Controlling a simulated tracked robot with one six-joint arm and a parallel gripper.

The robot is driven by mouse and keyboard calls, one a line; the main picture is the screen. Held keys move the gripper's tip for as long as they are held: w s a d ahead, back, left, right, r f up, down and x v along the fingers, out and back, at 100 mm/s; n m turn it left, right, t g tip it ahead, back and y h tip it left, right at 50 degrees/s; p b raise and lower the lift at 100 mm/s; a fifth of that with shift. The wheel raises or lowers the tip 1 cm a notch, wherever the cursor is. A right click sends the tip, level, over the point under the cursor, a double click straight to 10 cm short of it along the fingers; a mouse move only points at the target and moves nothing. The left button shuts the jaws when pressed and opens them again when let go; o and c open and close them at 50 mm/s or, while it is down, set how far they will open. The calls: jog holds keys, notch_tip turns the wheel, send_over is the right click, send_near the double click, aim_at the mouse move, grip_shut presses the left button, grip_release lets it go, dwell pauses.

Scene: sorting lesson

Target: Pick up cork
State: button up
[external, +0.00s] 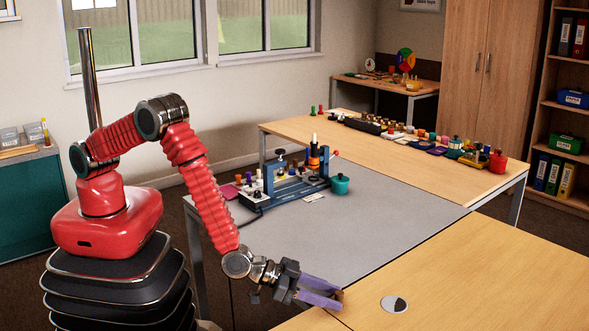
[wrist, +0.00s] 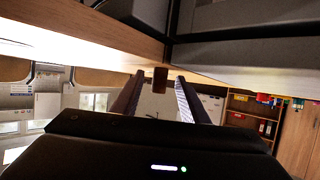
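A small brown block-like piece, which looks like the cork (wrist: 160,78), shows in the wrist view between the two fingertips, with a gap on each side. I cannot tell how far beyond the fingertips it is. My gripper (external: 330,293) is open, its purple fingers apart, low at the near edge of the desks in the external view. The fingers also show in the wrist view (wrist: 159,75). I cannot make out the cork clearly in the external view; the fingers may hide it.
A grey mat (external: 390,215) covers much of the desk, with a blue fixture (external: 290,188) and a teal pot (external: 340,184) on it. Several small items line the far wooden desk (external: 300,128). A round disc (external: 394,304) lies right of my gripper; the wood around it is clear.

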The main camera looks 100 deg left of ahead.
jog(key=shift+w+f, duration=0.15)
jog(key=shift+w, duration=0.15)
dwell(0.4)
grip_shut()
